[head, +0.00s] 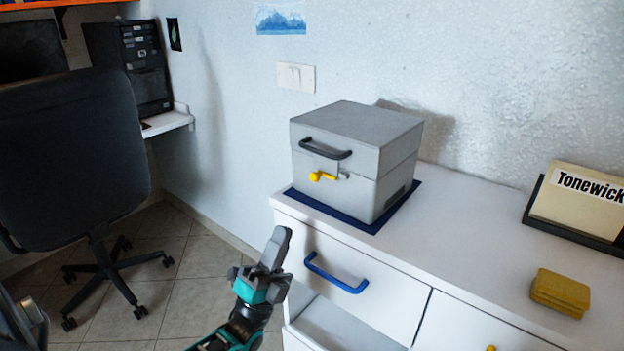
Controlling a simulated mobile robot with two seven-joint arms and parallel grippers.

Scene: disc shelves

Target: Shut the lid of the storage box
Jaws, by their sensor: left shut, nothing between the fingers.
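The storage box (335,185) is a grey box on a dark blue mat on top of a white cabinet. Its lid (362,122) lies flat on the body, and I see only a thin seam between them. A dark handle (326,149) is on the lid's front, with a yellow latch (321,176) below it. My left gripper (279,240) is shut and empty, in front of the cabinet's left corner, below and to the left of the box and apart from it. My right gripper is out of view.
The white cabinet (455,240) has a drawer with a blue handle (335,273) and an open space below. A yellow block (560,292) and a "Tonewick" sign (578,200) stand on its right. An office chair (75,150) stands on the left. Floor between is free.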

